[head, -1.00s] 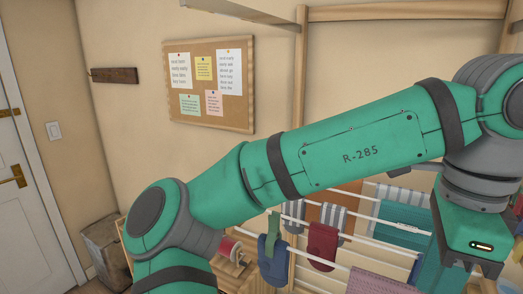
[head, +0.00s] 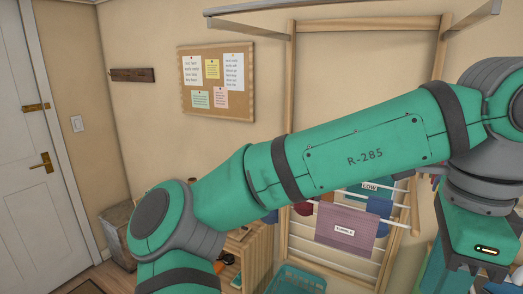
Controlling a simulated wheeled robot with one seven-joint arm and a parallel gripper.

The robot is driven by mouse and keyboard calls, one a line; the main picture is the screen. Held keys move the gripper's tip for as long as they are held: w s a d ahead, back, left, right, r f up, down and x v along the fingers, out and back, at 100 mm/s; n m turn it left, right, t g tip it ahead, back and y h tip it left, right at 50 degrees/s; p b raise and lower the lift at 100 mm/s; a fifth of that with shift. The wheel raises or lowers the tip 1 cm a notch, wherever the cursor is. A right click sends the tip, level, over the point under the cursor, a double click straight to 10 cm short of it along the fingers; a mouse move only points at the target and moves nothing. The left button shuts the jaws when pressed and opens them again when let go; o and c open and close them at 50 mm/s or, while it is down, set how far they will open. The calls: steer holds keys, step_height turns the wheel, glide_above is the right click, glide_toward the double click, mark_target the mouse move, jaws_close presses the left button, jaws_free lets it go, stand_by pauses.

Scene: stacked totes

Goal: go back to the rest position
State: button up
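My green arm stretches across the picture from lower left to upper right. My gripper (head: 476,264) hangs down at the right end of the arm, near the right edge. Its green housing and dark underside show, but its fingers cannot be made out, so I cannot tell whether it is open or shut or holds anything. My arm hides the middle of the rack.
A pink cloth (head: 345,228) marked "TUMBLE" and a "LOW" label (head: 370,187) hang on the rack. A teal basket (head: 300,281) is at the bottom, beside a wooden shelf unit (head: 257,262). A brown bin (head: 115,235) and white door (head: 38,190) are at left.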

steer(key=w+d+f+n+g+h, duration=0.1)
steer(key=w+d+f+n+h, duration=0.3)
steer(key=d+h, duration=0.35)
steer(key=w+d+f+n+h, duration=0.2)
steer(key=w+d+f+h, duration=0.25)
steer(key=d+h, duration=0.3)
steer(key=w+a+f+n+t, duration=0.5)
steer(key=a+f+n+t, duration=0.1)
steer(key=f+n+t, duration=0.15)
steer(key=w+a+f+n+t, duration=0.4)
steer(key=a+f+n+t, duration=0.25)
steer(key=f+n, duration=0.2)
steer(key=s+a+f+n+t+y, duration=0.25)
steer(key=s+a+f+y, duration=0.35)
steer(key=a+f, duration=0.3)
steer(key=s+a+f+n+t+y, duration=0.1)
steer(key=s+a+f+n+y, duration=0.2)
steer(key=s+a+f+y, duration=0.55)
steer(key=s+a+f+m, duration=0.1)
steer(key=s+a, duration=0.2)
steer(key=s, duration=0.3)
steer(key=s+a+f+m, duration=0.1)
steer(key=s+a, duration=0.1)
steer(key=s, duration=0.4)
steer(key=s+a+f+m+g, duration=0.1)
steer(key=s+a, duration=0.2)
steer(key=s, duration=0.3)
steer(key=shift+s+a, duration=0.35)
steer(key=shift+s, duration=0.05)
